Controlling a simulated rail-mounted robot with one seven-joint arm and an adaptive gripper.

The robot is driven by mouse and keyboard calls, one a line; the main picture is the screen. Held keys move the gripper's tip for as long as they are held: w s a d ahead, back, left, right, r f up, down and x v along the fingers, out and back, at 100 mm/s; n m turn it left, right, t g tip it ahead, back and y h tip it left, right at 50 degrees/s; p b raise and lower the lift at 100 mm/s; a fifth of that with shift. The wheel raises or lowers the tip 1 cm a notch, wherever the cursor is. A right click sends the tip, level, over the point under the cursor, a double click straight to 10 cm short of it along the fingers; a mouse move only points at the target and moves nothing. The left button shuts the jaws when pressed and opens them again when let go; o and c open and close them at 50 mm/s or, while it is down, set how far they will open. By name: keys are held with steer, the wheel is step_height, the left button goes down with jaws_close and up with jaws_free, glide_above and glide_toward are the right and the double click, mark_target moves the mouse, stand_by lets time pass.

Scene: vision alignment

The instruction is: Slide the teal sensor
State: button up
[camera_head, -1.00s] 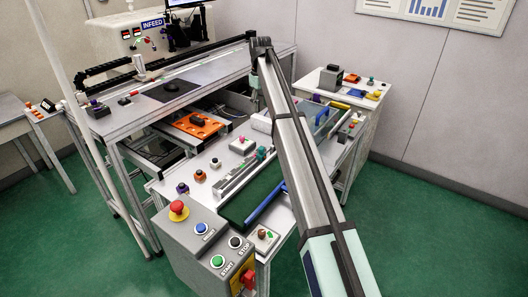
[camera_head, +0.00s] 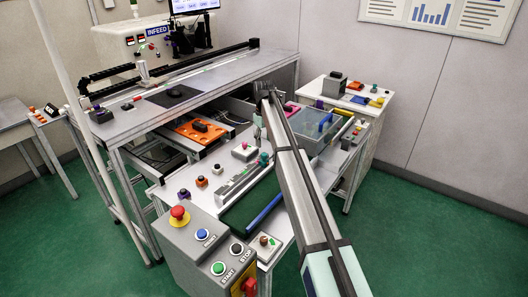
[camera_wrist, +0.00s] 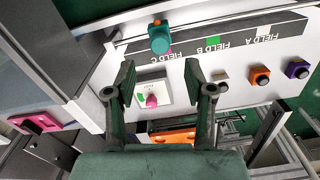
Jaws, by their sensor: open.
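The teal sensor (camera_wrist: 160,40) shows in the wrist view as a short teal cylinder with an orange part at its top and pink showing under it. It sits at the dark slotted rail (camera_wrist: 215,35), at the FIELD C end. It also shows as a small teal piece in the head view (camera_head: 263,158). My gripper (camera_wrist: 160,86) is open and empty. In the wrist view its fingertips lie below the sensor in the picture, apart from it, on either side of a small white box (camera_wrist: 150,88) with a pink knob. In the head view my arm hides part of the bench.
FIELD A, B and C labels run along the rail beside white, green and pink marks.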

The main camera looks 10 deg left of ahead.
mark_target(264, 154)
step_height(264, 154, down, 7)
steer(key=shift+p, duration=0.6)
jaws_close()
